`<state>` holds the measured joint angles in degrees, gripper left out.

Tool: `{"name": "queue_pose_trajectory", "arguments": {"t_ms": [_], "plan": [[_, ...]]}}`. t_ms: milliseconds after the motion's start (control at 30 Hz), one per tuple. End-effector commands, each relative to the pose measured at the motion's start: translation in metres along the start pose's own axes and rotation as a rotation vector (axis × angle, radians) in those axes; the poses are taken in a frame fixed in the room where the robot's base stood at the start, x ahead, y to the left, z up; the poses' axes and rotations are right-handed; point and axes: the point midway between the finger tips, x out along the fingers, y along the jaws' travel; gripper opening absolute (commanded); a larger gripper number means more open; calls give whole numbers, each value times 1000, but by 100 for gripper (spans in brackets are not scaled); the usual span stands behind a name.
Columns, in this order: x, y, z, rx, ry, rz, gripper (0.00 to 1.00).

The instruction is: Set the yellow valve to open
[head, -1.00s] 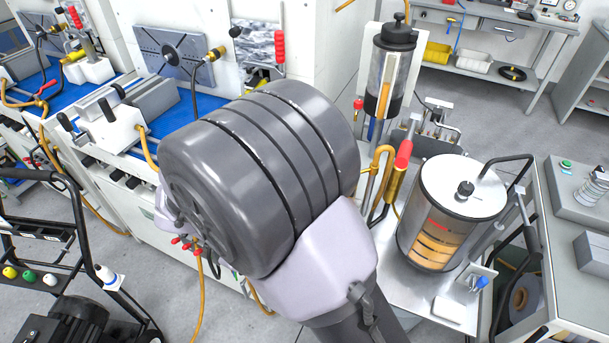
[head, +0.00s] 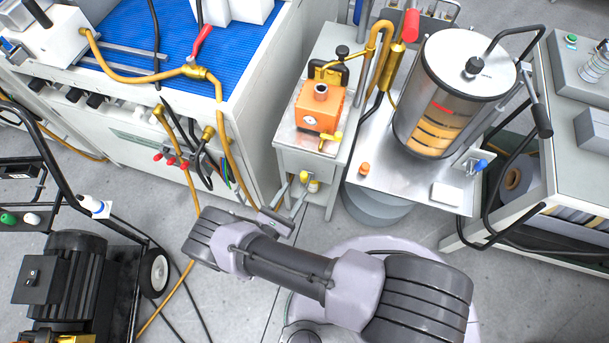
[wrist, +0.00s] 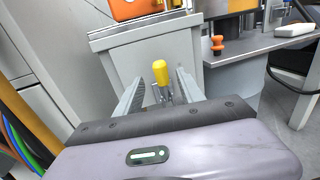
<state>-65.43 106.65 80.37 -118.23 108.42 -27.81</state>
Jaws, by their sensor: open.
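The yellow valve handle (wrist: 160,72) shows upright between my fingers in the wrist view, with a grey metal stem below it. In the head view the yellow handle (head: 304,177) is at the front of the small grey cabinet, low down. My gripper (wrist: 159,78) is open, with one finger on each side of the handle and a visible gap to each. In the head view my gripper (head: 291,198) reaches up toward the handle from below. I cannot tell how deep the handle sits between the fingers.
The grey cabinet (head: 286,155) carries an orange box (head: 318,108) with another yellow lever (head: 331,138). A metal table (head: 400,190) with a glass cylinder stands at right. A hose-hung workbench (head: 110,140) is at left. A wheeled black machine (head: 75,270) stands lower left.

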Motion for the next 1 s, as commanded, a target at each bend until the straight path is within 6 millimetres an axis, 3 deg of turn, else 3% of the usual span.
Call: {"name": "queue_pose_trajectory", "arguments": {"t_ms": [100, 300, 700, 933, 1000], "plan": [[33, -1, -3, 0, 1, -6, 46], [65, -1, -2, 0, 0, -4, 46], [74, 0, 0, 1, 1, -1, 46], [74, 0, 0, 1, 1, -1, 1], [74, 0, 0, 1, 1, -1, 0]]}}
